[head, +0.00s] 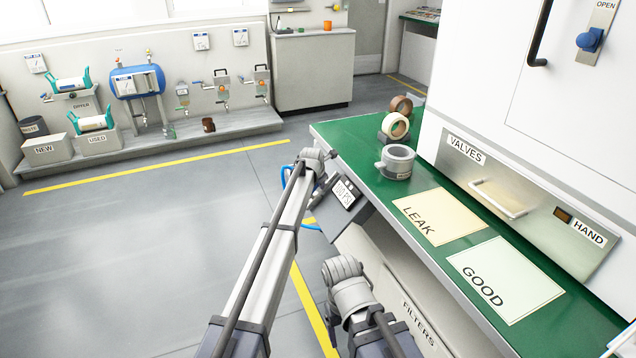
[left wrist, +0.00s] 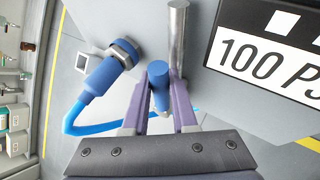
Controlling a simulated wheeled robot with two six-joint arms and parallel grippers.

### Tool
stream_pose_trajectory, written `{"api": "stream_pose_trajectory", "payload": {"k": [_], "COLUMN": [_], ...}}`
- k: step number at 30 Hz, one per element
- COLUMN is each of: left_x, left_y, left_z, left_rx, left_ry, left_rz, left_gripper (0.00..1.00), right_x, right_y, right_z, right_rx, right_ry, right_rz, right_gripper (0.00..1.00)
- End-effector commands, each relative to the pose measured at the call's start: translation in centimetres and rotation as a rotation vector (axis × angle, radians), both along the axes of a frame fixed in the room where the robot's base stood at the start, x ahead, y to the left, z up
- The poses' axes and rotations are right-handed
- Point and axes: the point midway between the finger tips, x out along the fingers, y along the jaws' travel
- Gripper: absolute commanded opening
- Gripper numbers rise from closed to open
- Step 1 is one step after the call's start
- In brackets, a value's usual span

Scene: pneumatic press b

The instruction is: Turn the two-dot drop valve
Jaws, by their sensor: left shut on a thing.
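In the left wrist view, the two purple fingers of my left gripper (left wrist: 160,92) are closed on either side of a blue rounded handle (left wrist: 158,73), shut on it. The handle stands beside an upright metal pipe (left wrist: 178,40). No dots can be made out on the handle, so I cannot tell its marking. My right gripper does not show.
A blue hose (left wrist: 88,105) with a blue connector (left wrist: 103,78) runs close left of the fingers. The green bench (head: 440,262) carries tape rolls and LEAK and GOOD sheets. Open floor (head: 150,235) lies left.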

Motion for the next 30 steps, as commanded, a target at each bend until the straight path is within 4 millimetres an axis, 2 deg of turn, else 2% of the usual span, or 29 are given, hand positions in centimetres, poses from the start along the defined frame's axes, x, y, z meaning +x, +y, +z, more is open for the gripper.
{"api": "stream_pose_trajectory", "payload": {"k": [5,6,13,23,30], "left_x": [0.1,0.1,0.1,-0.1,-1.1], "left_y": [0.0,0.0,0.0,0.0,0.2], "left_z": [0.0,0.0,0.0,0.2,1.8], "left_rx": [0.0,0.0,0.001,0.001,0.001], "left_ry": [-0.001,-0.001,-0.001,-0.001,-0.001], "left_rz": [0.001,0.001,0.0,0.0,0.0], "left_gripper": [0.0,0.28,0.54,0.56,0.56], "right_x": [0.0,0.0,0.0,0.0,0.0], "right_y": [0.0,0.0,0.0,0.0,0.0], "right_z": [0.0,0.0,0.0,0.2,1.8], "right_rx": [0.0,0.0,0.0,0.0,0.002], "right_ry": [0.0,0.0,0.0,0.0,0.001], "right_rz": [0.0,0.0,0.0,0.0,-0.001], "right_gripper": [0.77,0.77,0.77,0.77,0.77]}}
